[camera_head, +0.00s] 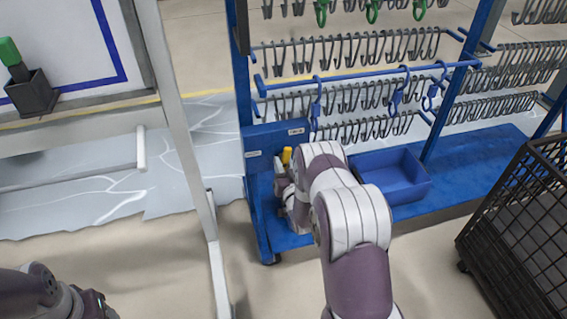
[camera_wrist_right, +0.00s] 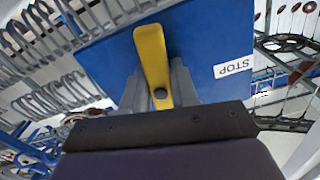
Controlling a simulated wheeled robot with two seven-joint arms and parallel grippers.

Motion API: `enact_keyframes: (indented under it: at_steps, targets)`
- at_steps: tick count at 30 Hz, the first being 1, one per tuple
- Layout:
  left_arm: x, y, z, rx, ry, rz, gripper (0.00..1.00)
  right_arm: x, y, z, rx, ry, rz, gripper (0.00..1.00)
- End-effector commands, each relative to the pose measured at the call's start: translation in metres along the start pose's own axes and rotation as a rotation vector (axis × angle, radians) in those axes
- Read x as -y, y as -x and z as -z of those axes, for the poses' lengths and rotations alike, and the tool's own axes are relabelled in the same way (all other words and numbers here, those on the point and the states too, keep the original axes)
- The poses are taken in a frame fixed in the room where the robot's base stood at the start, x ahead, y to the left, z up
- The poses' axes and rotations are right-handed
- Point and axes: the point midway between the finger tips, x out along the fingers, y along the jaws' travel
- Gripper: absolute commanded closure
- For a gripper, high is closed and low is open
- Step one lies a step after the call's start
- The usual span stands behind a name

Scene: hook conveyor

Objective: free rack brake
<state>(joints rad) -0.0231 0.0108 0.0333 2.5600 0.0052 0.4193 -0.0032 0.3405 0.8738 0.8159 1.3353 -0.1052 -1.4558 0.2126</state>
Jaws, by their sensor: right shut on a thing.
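The rack brake is a yellow lever (camera_wrist_right: 152,50) on a blue panel (camera_wrist_right: 205,45) with a white STOP label (camera_wrist_right: 233,67), which appears upside down in the right wrist view. In the head view the lever's yellow tip (camera_head: 287,155) shows beside the panel (camera_head: 268,140) at the rack's near left corner. My right gripper (camera_wrist_right: 158,92) is shut on the lever, with a grey finger on each side. In the head view my right forearm and wrist partly hide the lever. My left arm shows only at the bottom left; its fingers cannot be made out.
The blue rack (camera_head: 243,95) carries rows of grey hooks, with several blue hangers (camera_head: 317,105). A blue bin (camera_head: 393,172) sits on its base. A dark mesh cart (camera_head: 520,215) stands at the right. A pale frame post (camera_head: 185,140) stands left of the rack.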

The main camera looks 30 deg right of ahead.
Motion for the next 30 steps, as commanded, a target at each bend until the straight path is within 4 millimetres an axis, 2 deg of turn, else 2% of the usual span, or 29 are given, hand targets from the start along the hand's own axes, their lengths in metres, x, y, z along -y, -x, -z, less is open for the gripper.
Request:
enact_keyframes:
  at_steps: [5,14,15,16,25,28,30]
  targets:
    - [0.000,0.006,0.001,0.000,0.000,0.000,0.43,-0.001,0.001,0.001,0.001,0.197,-0.001,1.00]
    - [0.000,0.005,0.001,0.000,0.000,0.000,0.43,-0.002,0.000,0.000,0.002,0.218,-0.001,1.00]
    - [0.000,0.005,0.001,0.000,0.000,0.000,0.43,-0.002,0.000,0.000,0.002,0.218,-0.001,0.58]
    - [0.000,0.005,0.001,0.000,0.000,0.000,0.43,-0.002,0.000,0.000,0.002,0.218,-0.001,0.51]
    - [0.000,0.007,0.001,0.000,0.000,0.000,0.43,-0.001,0.002,0.001,0.002,0.216,0.000,0.51]
    - [0.000,0.016,0.002,0.000,0.000,0.000,0.43,-0.001,0.016,0.003,0.005,0.216,-0.001,0.51]
    - [0.000,0.025,0.003,0.000,0.000,0.000,0.43,-0.001,0.032,0.005,0.006,0.216,-0.001,0.51]
